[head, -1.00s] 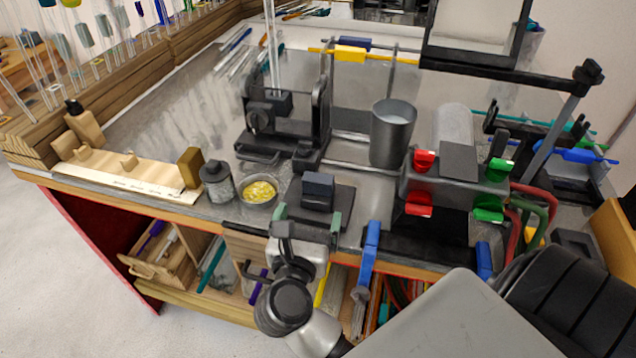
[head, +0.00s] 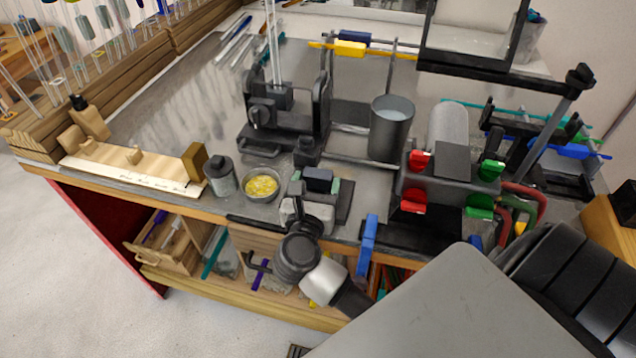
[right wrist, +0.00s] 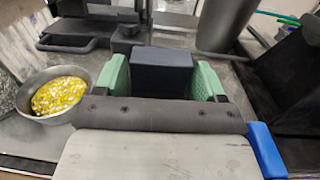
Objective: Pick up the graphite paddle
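The graphite paddle looks to be the dark blue-grey block (head: 318,176) on a flat dark plate (head: 345,203) near the bench's front edge. The block also shows in the right wrist view (right wrist: 162,72). My right gripper (head: 316,186) reaches in from the front, its green finger pads on the left and right sides of the block. The gripper hides part of the plate. The block still appears down at the plate. My left gripper is not in view.
A bowl of yellow bits (head: 262,184) and a dark jar (head: 219,175) stand just left.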

